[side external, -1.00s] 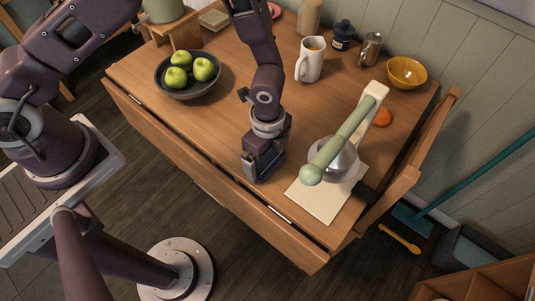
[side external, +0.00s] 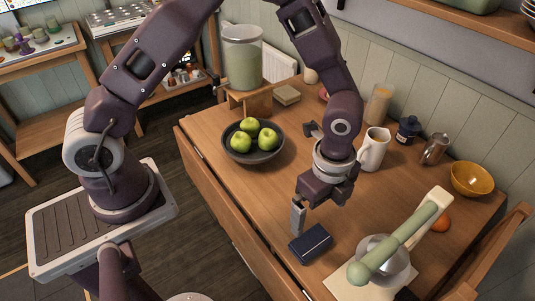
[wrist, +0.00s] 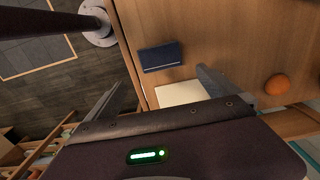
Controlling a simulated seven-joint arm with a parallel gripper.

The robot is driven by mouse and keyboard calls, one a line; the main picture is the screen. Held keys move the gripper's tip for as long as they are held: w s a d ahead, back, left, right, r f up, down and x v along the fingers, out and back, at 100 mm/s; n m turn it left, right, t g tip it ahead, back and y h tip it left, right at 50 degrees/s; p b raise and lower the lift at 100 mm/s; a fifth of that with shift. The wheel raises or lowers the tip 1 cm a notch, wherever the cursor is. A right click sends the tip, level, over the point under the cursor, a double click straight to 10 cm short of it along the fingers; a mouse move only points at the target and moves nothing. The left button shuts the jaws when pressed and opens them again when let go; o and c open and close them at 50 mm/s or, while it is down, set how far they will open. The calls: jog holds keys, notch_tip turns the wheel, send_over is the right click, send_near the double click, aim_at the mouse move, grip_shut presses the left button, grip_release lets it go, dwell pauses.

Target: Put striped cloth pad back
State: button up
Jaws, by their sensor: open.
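A dark navy folded pad (side external: 311,243) lies flat near the table's front edge, beside a cream sheet. In the wrist view the pad (wrist: 161,57) shows a thin pale line across it; I take it for the striped cloth pad. My gripper (side external: 318,210) is open and empty, above the table and just behind the pad in the side view. In the wrist view the fingers of my gripper (wrist: 160,80) are spread wide, with the pad in the gap between them, apart from both. One finger is partly hidden in the side view.
An orange (side external: 441,222), yellow bowl (side external: 472,179), white pitcher (side external: 373,149) and bowl of green apples (side external: 253,156) are around. Bare wood lies left of the pad.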

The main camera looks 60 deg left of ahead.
jog(key=s+a+r+n+t+y, duration=0.1)
jog(key=a+r+n, duration=0.2)
jog(key=a+r, duration=0.35)
jog(key=s+a+r+n+t, duration=0.1)
jog(key=a+r+n+t, duration=0.2)
jog(key=r, duration=0.6)
jog(key=s+a+r+n, duration=0.2)
jog(key=s+r+n, duration=0.1)
jog(key=s+n, duration=0.1)
jog(key=s+a+r+n+t, duration=0.1)
jog(key=s+a+r+n, duration=0.1)
jog(key=s+n, duration=0.2)
jog(key=s+a+r+n+h, duration=0.1)
jog(key=s+a+r+n, duration=0.1)
jog(key=s, duration=0.4)
jog(key=shift+s+a+r+n+t, duration=0.15)
jog(key=shift+s+r+n+t, duration=0.15)
jog(key=shift+r+n, duration=0.6)
